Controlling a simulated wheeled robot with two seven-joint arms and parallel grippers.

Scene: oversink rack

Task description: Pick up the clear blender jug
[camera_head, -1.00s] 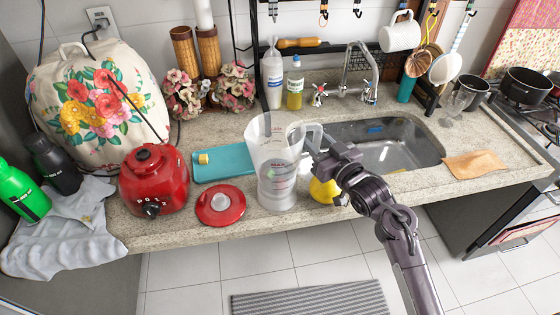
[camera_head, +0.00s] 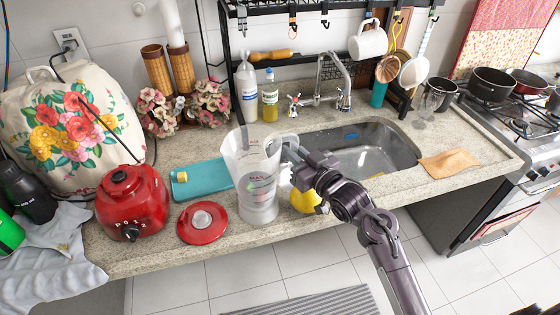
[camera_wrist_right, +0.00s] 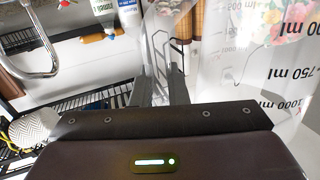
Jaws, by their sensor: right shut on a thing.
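The clear blender jug (camera_head: 256,178), with printed measure marks, is upright near the front edge of the counter. Its handle faces right, toward my right gripper (camera_head: 291,155). In the right wrist view, the jug's marked wall (camera_wrist_right: 265,85) fills the right side. The right gripper (camera_wrist_right: 161,88) is shut on the clear handle, which shows between its two fingers. I cannot tell whether the jug's base touches the counter. The red blender base (camera_head: 132,203) and the red lid (camera_head: 202,223) sit to the left of the jug. My left gripper is out of view.
The sink (camera_head: 375,152) lies behind right. Bottles (camera_head: 248,92) stand at the back under the black rack (camera_head: 222,65).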

